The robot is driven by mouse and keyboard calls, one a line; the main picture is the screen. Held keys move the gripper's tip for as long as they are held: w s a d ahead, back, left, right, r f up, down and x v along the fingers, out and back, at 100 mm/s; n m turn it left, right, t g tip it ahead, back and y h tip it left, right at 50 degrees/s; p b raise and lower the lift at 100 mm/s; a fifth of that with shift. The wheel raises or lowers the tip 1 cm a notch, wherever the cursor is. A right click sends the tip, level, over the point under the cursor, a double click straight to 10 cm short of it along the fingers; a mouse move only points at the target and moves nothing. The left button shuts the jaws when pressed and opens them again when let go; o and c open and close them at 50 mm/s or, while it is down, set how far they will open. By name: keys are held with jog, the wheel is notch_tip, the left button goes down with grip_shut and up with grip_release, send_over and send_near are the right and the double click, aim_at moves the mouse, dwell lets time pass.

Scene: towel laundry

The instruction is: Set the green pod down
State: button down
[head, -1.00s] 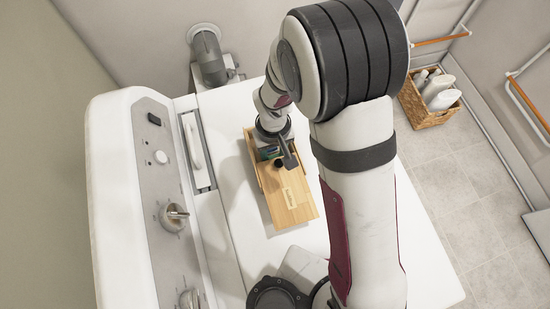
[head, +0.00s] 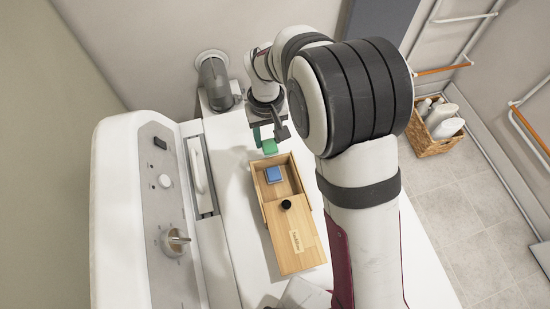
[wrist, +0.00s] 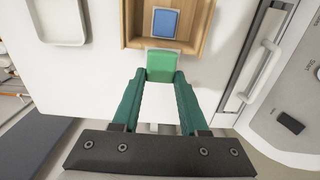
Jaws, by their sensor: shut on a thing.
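My gripper (wrist: 161,78) is shut on the green pod (wrist: 161,66), which sits between its green fingertips in the wrist view. In the head view the green pod (head: 269,146) hangs just beyond the far end of the wooden box (head: 256,176). A blue pod (head: 274,174) lies inside the open part of the box; it also shows in the wrist view (wrist: 165,22). The box's wooden lid (head: 291,236), with a dark round knob (head: 286,204) and a label, covers the near part. Whether the green pod touches the surface below is unclear.
The box stands on a white machine top (head: 229,155) beside a control panel with knobs (head: 175,240). A grey pipe fitting (head: 215,80) is at the back. A pale tray (wrist: 57,20) lies at the left in the wrist view. A wicker basket with bottles (head: 436,128) stands on the floor.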

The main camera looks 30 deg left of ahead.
jog(key=w+a, duration=0.8)
jog(key=shift+w, duration=0.25)
